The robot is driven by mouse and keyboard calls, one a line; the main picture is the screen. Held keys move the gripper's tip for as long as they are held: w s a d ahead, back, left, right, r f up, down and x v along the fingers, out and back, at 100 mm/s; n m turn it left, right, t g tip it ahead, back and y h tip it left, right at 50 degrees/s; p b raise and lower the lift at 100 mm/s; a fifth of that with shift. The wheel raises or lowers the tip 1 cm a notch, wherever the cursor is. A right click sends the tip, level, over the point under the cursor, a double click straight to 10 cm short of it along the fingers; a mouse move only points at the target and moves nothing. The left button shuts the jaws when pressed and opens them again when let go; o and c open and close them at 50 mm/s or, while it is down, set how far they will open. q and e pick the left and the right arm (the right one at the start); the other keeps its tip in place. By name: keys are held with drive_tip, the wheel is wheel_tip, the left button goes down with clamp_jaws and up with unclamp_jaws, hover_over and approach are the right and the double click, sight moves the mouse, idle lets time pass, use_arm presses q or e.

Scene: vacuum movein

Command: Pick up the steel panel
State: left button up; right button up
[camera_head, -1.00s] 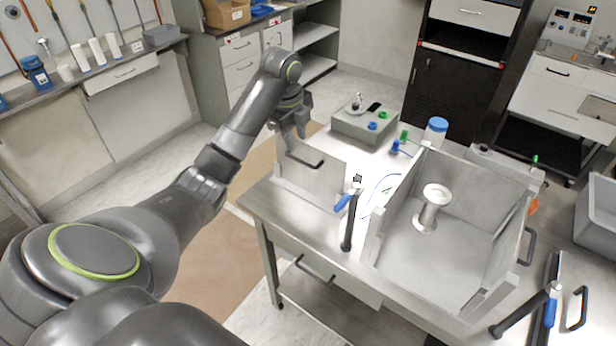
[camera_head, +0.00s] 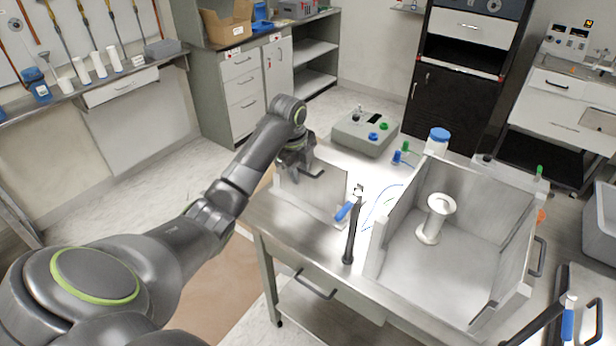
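The steel panel (camera_head: 318,194) is a thin grey plate standing upright at the left side of the metal table, with a dark handle (camera_head: 314,166) near its top. My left gripper (camera_head: 299,164) is at the panel's upper edge, right at the handle. The fingers are small and dark against it, so I cannot tell whether they are closed on it. My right gripper is not in view. An open-topped metal chamber (camera_head: 388,232) stands on the table right of the panel, with a white spool-shaped part (camera_head: 436,218) inside.
Another blue-gripped lever (camera_head: 567,318) and a handled panel (camera_head: 590,285) are at the lower right. A grey control box (camera_head: 362,134) and a blue-capped bottle (camera_head: 437,142) stand at the back.

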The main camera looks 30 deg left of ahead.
use_arm(q)
drive_tip(key=shift+f, duration=0.1)
drive_tip(key=shift+c, duration=0.4)
clamp_jaws()
drive_tip(key=shift+w, duration=0.1)
idle(0.8)
